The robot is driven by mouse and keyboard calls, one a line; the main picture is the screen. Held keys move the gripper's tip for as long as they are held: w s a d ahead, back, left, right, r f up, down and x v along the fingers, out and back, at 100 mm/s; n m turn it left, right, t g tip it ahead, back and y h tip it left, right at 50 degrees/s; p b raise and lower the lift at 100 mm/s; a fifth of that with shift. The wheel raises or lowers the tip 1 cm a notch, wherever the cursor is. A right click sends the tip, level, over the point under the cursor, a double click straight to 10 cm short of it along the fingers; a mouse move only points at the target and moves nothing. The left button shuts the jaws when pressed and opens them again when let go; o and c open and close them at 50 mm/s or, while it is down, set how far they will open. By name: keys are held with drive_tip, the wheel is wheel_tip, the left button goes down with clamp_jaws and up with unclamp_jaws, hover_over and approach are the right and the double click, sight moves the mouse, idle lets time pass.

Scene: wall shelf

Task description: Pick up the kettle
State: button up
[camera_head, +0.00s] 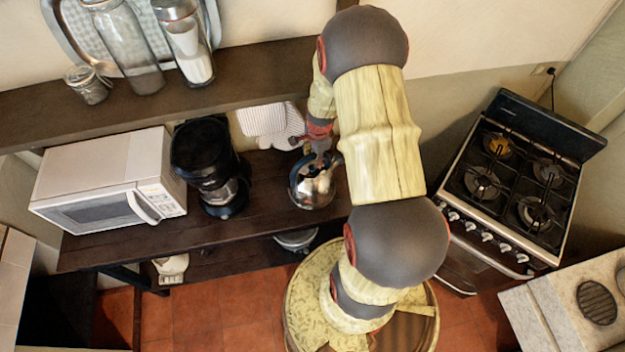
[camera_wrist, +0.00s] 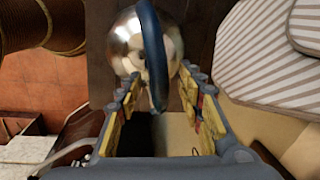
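The kettle (camera_head: 313,192) is a shiny round metal kettle on the right part of the dark wooden lower shelf in the head view. In the wrist view the kettle (camera_wrist: 130,45) shows beyond the fingertips, with its dark blue arched handle (camera_wrist: 152,50) across it. My gripper (camera_wrist: 158,88) is open, with one finger on each side of the handle's near end. The handle reaches between the fingertips, and I see clear gaps on both sides. In the head view my gripper (camera_head: 318,150) is just above the kettle, partly hidden by my arm.
A black coffee maker (camera_head: 210,165) and a white microwave (camera_head: 110,180) stand left of the kettle. A striped cloth (camera_head: 268,122) hangs behind it. An upper shelf (camera_head: 250,85) with jars runs above. A stove (camera_head: 515,185) is at the right.

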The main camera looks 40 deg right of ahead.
drive_tip(key=shift+f, duration=0.25)
drive_tip(key=shift+c, duration=1.2)
clamp_jaws()
drive_tip(key=shift+w+r, duration=0.1)
